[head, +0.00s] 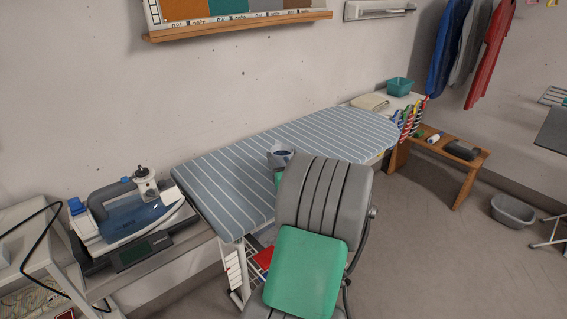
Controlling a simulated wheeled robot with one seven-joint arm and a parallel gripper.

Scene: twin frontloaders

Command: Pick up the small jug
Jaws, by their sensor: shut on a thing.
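A small jug (280,153), pale with dark blue, shows in the head view over the middle of the striped ironing board (240,165). My grey and green arm rises in front of it and hides its lower part. My gripper (279,172) is mostly hidden behind the arm, just below the visible part of the jug, and is shut on it. I cannot tell whether the jug touches the board.
A blue and white iron (135,212) sits on a stand at the left. A teal basket (400,87) is near the wall behind the board. A wooden bench (455,160) and a grey basin (513,211) are at the right. Open floor lies at the lower right.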

